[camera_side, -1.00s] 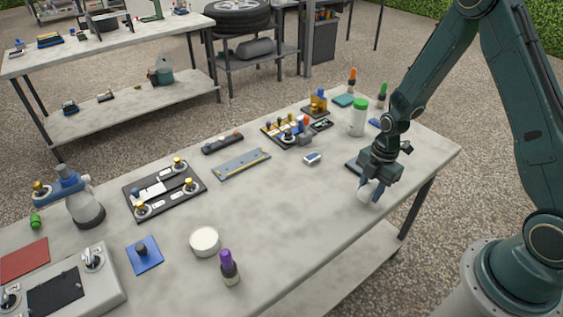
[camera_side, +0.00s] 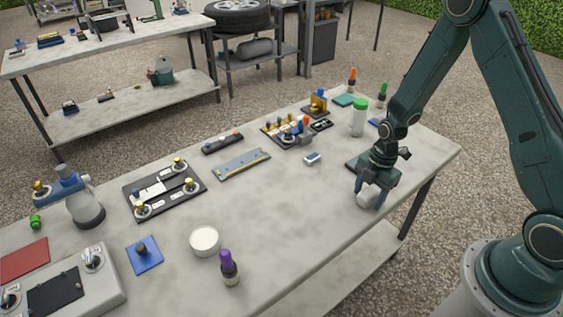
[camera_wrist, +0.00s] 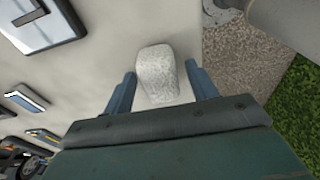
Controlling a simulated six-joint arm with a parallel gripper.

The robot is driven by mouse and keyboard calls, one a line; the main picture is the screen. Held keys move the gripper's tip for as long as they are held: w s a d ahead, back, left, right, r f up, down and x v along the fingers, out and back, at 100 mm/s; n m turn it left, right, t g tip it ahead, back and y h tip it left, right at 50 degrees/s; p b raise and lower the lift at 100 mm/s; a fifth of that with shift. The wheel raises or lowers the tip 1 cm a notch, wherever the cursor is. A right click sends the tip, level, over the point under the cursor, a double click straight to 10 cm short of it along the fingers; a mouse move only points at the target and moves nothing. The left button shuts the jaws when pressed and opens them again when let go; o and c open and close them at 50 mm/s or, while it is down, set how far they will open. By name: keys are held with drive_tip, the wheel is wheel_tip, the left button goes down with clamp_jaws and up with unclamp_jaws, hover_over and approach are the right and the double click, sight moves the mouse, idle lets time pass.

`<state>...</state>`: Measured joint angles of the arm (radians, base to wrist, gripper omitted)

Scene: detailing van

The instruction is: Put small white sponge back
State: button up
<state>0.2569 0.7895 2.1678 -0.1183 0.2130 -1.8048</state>
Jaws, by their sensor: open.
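The small white sponge (camera_wrist: 157,73) lies on the table near its front right edge; it also shows in the side view (camera_side: 367,197). My gripper (camera_wrist: 158,84) points down over it, with one blue-grey finger on each side of the sponge. The jaws are open, and in the wrist view small gaps seem to show between the fingers and the sponge. In the side view my gripper (camera_side: 369,194) partly covers the sponge.
A white bottle with a green cap (camera_side: 358,120) stands behind my gripper. A small blue-and-white block (camera_side: 312,158) lies to the left. A round white tub (camera_side: 205,241) and purple-capped bottle (camera_side: 229,267) stand farther left. The table's middle (camera_side: 290,205) is clear.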

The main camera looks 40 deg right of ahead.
wheel_tip(320, 180, up, 12)
drive_tip(key=d, duration=0.1)
drive_tip(key=shift+d, duration=0.25)
idle(0.7)
drive_tip(key=shift+r, duration=0.15)
idle(0.4)
wheel_tip(320, 180, up, 16)
drive_tip(key=m+t+h, duration=0.1)
drive_tip(key=m+t, duration=0.2)
drive_tip(key=m, duration=0.6)
hover_over(372, 189)
drive_tip(key=s+a, duration=0.5)
drive_tip(key=s, duration=0.2)
drive_tip(key=s+a+r+m+t, duration=0.2)
drive_tip(key=s+r+m, duration=0.4)
drive_tip(key=s+m, duration=0.3)
drive_tip(key=shift+s+a+r+t, duration=0.2)
drive_tip(key=shift+s+a+t, duration=0.1)
drive_tip(key=shift+s, duration=0.75)
